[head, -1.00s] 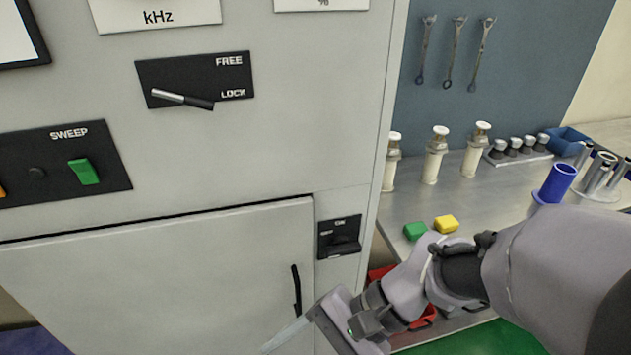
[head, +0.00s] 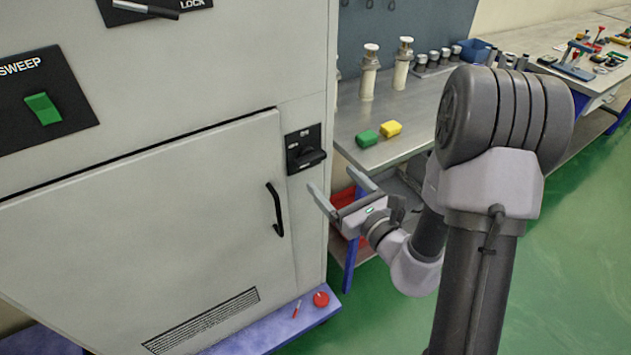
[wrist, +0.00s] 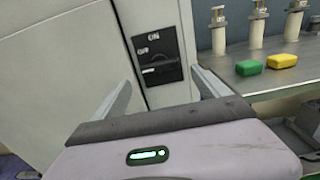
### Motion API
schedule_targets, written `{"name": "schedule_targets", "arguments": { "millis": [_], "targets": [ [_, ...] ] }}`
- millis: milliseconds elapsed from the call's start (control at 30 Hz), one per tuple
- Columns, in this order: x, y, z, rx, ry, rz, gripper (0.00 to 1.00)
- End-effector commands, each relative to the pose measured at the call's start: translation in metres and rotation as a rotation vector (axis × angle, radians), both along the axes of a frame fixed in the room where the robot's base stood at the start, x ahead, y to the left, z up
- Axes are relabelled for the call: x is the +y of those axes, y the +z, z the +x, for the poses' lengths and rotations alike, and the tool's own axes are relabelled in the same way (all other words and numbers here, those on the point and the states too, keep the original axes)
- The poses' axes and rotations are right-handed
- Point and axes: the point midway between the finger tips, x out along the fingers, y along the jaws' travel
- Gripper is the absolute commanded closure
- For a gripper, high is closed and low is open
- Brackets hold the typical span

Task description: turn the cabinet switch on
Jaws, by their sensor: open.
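The cabinet switch is a black plate with a dark rotary handle (head: 305,155) on the grey cabinet's front, right of the door's upper corner. It also shows in the wrist view (wrist: 158,60), with ON at the top and OFF at the left. Its handle looks roughly level, pointing at neither label clearly. My gripper (head: 337,187) is open and empty, a little below and right of the switch in the head view. In the wrist view the switch lies ahead, between and beyond the two fingers. Nothing touches it.
The cabinet door (head: 150,215) is closed, with a black handle (head: 275,209) left of the switch. A metal bench (head: 400,125) stands to the right, bearing a green block (head: 367,139) and a yellow block (head: 391,129). A blue ledge (head: 275,330) juts out at the cabinet's foot.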

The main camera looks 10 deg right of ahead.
Motion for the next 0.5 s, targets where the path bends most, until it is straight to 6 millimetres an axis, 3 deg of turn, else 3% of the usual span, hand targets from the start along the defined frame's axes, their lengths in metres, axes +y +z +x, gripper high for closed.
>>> {"name": "schedule_targets", "arguments": {
  "millis": [200,500],
  "targets": [
    [0.019,0.001,0.054,-0.002,0.005,0.0,0.15],
    [0.027,0.001,0.082,0.001,0.001,0.001,0.15]
  ]
}}
